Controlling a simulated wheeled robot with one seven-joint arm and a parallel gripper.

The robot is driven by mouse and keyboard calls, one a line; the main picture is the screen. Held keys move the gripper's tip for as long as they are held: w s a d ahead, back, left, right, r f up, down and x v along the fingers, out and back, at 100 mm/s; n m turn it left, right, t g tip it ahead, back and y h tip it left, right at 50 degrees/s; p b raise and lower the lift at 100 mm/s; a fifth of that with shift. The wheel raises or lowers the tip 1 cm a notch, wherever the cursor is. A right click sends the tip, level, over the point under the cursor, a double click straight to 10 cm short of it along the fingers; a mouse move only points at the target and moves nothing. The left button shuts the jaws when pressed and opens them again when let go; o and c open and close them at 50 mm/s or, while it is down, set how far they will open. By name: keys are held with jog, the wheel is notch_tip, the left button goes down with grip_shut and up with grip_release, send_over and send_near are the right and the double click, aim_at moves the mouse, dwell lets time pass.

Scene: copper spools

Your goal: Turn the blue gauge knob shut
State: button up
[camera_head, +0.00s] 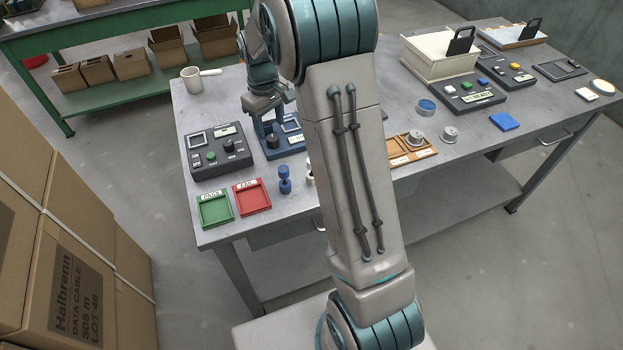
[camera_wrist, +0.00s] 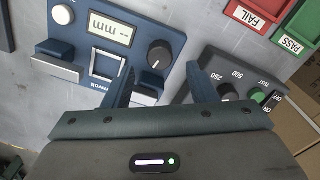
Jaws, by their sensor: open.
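The blue gauge (camera_wrist: 110,45) lies on the table under my gripper, with a display reading "mm" and two silver-faced jaws standing apart. Its black knob (camera_wrist: 159,54) with a white pointer line is at the right of its face in the wrist view. A second round knob (camera_wrist: 62,15) is at its top left. In the head view the blue gauge (camera_head: 295,150) is partly hidden by my arm. My gripper (camera_wrist: 160,84) is open and empty, its two fingers spread on either side of the black knob's line, apparently short of it. It also shows in the head view (camera_head: 264,112).
A black meter (camera_head: 218,150) with a green knob sits just left of the gauge. A white mug (camera_head: 191,79) stands behind.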

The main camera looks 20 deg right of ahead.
aim_at(272, 139)
notch_tip(272, 139, up, 10)
jog(key=s+f+m+t, duration=0.1)
jog(key=s+m, duration=0.4)
jog(key=s, duration=2.2)
jog(key=shift+s+t+b, duration=0.35)
jog(key=shift+s+t, duration=0.05)
jog(key=shift+t, duration=0.5)
jog(key=shift+f, duration=0.1)
jog(key=shift+c, duration=1.4)
jog(key=shift+s+m, duration=0.15)
jog(key=shift+m, duration=0.15)
